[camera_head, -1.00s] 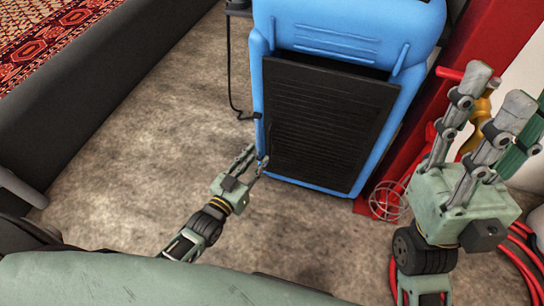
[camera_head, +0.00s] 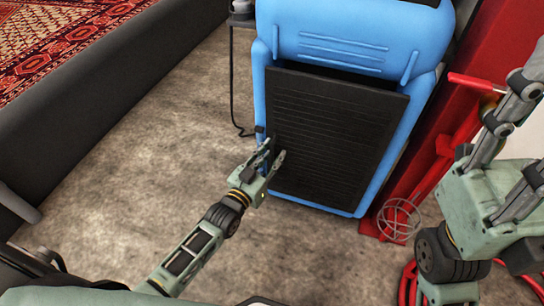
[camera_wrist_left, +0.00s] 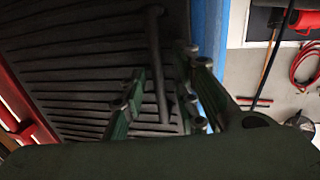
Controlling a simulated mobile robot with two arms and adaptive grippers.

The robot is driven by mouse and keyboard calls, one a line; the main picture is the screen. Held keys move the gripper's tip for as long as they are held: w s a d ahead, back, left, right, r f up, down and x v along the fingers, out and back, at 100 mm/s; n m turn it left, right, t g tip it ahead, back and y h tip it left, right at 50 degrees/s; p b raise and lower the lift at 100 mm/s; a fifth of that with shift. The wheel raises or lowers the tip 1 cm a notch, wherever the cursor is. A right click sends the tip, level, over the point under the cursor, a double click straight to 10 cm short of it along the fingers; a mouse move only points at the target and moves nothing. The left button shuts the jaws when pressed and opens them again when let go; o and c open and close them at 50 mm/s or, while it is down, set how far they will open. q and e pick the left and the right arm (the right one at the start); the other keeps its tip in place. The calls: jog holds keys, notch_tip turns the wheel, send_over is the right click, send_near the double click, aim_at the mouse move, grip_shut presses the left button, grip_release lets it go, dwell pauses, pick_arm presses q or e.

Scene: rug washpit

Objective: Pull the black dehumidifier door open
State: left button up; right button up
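The black slatted dehumidifier door (camera_head: 335,135) covers the front of the blue dehumidifier (camera_head: 345,35). A dark strip shows above the door's top edge; I cannot tell whether the door is ajar. My left gripper (camera_head: 272,155) is at the door's left edge, low down. In the left wrist view a dark upright handle bar (camera_wrist_left: 158,60) stands in front of the slats. There the left gripper's fingers (camera_wrist_left: 160,98) are apart, one on each side of the bar, with gaps showing. My right gripper (camera_head: 530,128) is open and empty at the right edge, partly cut off.
A red frame (camera_head: 445,120) and a wire cage lamp (camera_head: 398,220) stand right of the dehumidifier. A dark ledge with a patterned rug (camera_head: 55,45) lies at the left. The concrete floor (camera_head: 150,150) between is clear.

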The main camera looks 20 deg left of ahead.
pick_arm(q)
jog(key=shift+c, duration=0.3)
grip_shut()
jog(key=shift+s, duration=0.1)
